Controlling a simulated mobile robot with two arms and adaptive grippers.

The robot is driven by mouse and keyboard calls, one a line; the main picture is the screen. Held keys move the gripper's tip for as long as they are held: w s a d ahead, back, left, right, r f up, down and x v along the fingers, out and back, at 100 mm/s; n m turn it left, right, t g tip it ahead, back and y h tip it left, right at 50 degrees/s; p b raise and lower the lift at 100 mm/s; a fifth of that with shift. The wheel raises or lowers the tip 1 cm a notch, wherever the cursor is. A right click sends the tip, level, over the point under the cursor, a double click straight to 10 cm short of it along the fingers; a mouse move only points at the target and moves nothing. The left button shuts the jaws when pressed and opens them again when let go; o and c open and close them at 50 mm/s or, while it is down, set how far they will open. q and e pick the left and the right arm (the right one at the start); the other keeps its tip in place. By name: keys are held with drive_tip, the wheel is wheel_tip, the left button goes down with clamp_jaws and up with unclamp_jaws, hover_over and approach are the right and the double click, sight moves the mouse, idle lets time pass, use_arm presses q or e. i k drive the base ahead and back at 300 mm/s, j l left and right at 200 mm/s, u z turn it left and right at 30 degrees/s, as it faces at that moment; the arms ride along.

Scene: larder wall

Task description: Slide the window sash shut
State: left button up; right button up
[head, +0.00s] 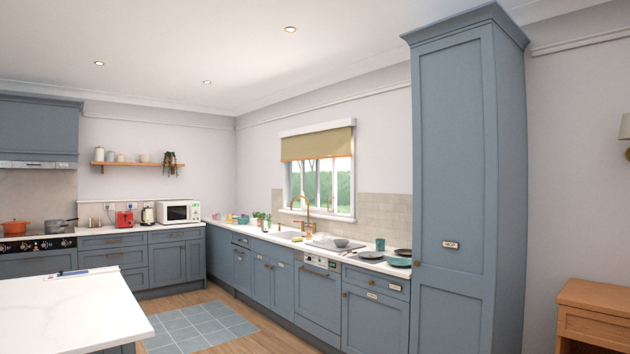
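A white-framed window (326,187) is set in the right-hand wall above the sink counter. A tan blind (317,145) covers its upper part. Green foliage shows through the panes below the blind. Upright white bars divide the window, but at this distance I cannot tell whether a sash stands open or by how much. The brass tap (301,206) stands in front of the window's lower part. Neither of my grippers is in view.
A white-topped island (75,310) fills the lower left. A blue tiled mat (203,326) lies on the wood floor. Blue base cabinets (265,275) with a sink and dishes run below the window. A tall blue cabinet (455,180) stands right of them, then a wooden side table (595,313).

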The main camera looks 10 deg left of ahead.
sight(333, 160)
drive_tip(key=i+j+u, duration=0.15)
drive_tip(key=i, duration=0.25)
drive_tip(key=i+j+u, duration=0.15)
drive_tip(key=i, duration=0.3)
drive_tip(key=i+u, duration=0.25)
drive_tip(key=i, duration=2.25)
drive_tip(key=i+j+u, duration=0.15)
drive_tip(key=i+u, duration=0.25)
drive_tip(key=i, duration=0.3)
drive_tip(key=i+u, duration=0.35)
drive_tip(key=i, duration=0.3)
drive_tip(key=i+l+u, duration=0.4)
drive_tip(key=i, duration=0.3)
drive_tip(key=i+j+z, duration=0.2)
drive_tip(key=i, duration=0.3)
drive_tip(key=i+j+z, duration=0.15)
drive_tip(key=i, duration=0.3)
drive_tip(key=i+j+z, duration=0.2)
drive_tip(key=i, duration=0.25)
drive_tip(key=i+j+z, duration=0.2)
drive_tip(key=i, duration=0.25)
drive_tip(key=j, duration=0.1)
